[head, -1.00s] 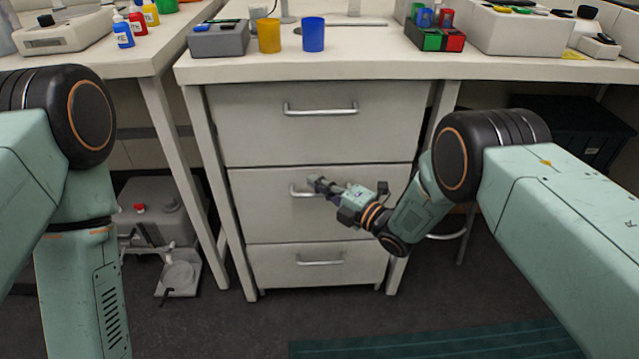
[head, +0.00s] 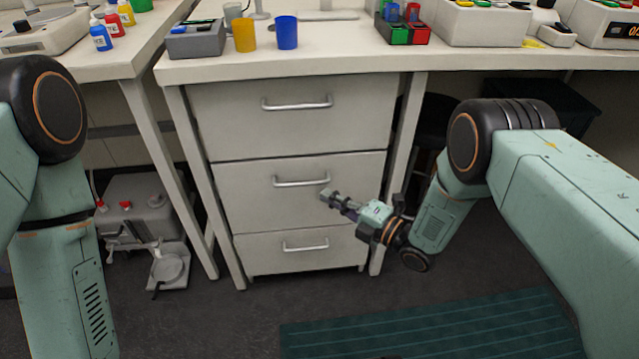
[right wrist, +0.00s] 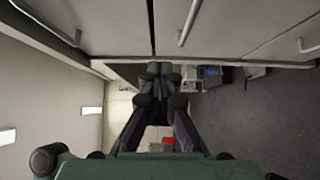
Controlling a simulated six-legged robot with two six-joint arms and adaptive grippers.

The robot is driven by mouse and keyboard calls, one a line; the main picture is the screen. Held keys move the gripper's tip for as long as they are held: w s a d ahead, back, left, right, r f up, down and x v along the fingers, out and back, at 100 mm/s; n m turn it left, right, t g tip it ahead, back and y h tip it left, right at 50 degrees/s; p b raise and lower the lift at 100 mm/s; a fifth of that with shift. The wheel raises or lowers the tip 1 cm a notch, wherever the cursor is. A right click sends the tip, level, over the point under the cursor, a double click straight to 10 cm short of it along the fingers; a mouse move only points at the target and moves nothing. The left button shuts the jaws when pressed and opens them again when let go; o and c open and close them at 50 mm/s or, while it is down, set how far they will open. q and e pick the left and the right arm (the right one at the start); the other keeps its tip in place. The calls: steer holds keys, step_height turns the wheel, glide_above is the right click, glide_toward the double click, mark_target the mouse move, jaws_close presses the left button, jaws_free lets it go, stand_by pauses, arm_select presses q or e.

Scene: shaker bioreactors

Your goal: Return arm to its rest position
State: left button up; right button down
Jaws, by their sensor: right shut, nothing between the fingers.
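My right arm reaches in from the right in the head view, bent down in front of the drawer unit (head: 292,130). My right gripper (head: 326,196) is shut and empty, in front of the lower right part of the middle drawer, apart from the middle drawer handle (head: 301,182). In the right wrist view the fingertips of the right gripper (right wrist: 160,70) are together. All three drawers look closed. My left arm shows at the left edge of the head view; its gripper is out of the picture.
The bench top (head: 350,58) carries a yellow cup (head: 245,36), a blue cup (head: 287,33), a grey box (head: 196,42) and a red-green rack (head: 402,32). A grey device (head: 143,208) stands on the floor at left. A green mat (head: 430,325) lies in front.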

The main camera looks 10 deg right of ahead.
steer(key=s+d+f+m+g+h, duration=0.1)
steer(key=s+d+f+m+h, duration=0.1)
steer(key=f+m, duration=0.25)
steer(key=s+d+f+m+h, duration=0.2)
steer(key=f+m+h, duration=0.15)
steer(key=m, duration=0.25)
steer(key=s+d+f+m+g+h+p, duration=0.1)
steer(key=s+d+f+m+g+h, duration=0.2)
steer(key=s, duration=0.4)
steer(key=s+d+f+m+g+h, duration=0.1)
steer(key=s+d+f+m+g, duration=0.15)
steer(key=s+m, duration=0.35)
steer(key=s+d+r+m+g+h+p, duration=0.1)
steer(key=s+d+r+m+g+p, duration=0.1)
steer(key=s, duration=0.9)
steer(key=s+d+r+m+g+h+p, duration=0.1)
steer(key=s+r+m+g, duration=0.3)
steer(key=s, duration=0.7)
step_height(320, 180, up, 3)
steer(key=shift+s+d+m+h+p, duration=0.3)
steer(key=shift+d+m+h+p, duration=0.25)
steer(key=shift+m, duration=0.4)
steer(key=shift+a, duration=0.15)
